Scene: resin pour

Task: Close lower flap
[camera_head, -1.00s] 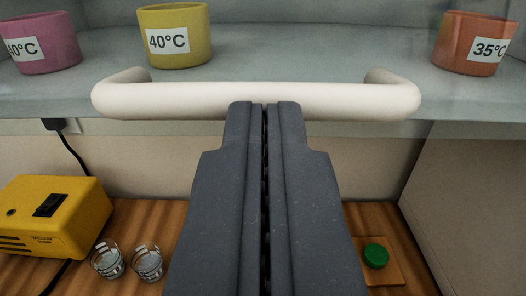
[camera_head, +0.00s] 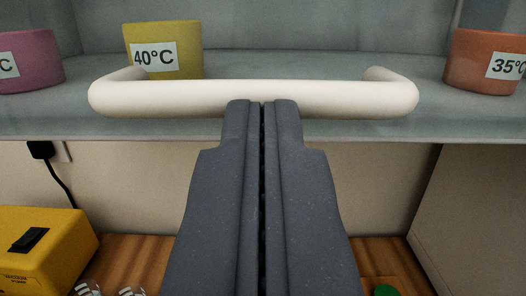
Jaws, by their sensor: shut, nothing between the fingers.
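The lower flap (camera_head: 330,128) is a pale grey-green panel that spans the picture, with a thick white bar handle (camera_head: 180,98) on it. My gripper (camera_head: 262,103) is shut and empty. Its fingertips are at the middle of the handle, overlapping its lower edge in the picture. Whether they touch it I cannot tell. The handle's middle is partly hidden behind the fingertips.
Behind the handle stand a yellow cup (camera_head: 160,50) marked 40°C, a pink cup (camera_head: 30,62) and an orange cup (camera_head: 488,62). Below are a yellow device (camera_head: 45,250), glasses (camera_head: 130,291) and a green item (camera_head: 386,290) on a wooden surface. A black plug (camera_head: 40,150) sits at the wall.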

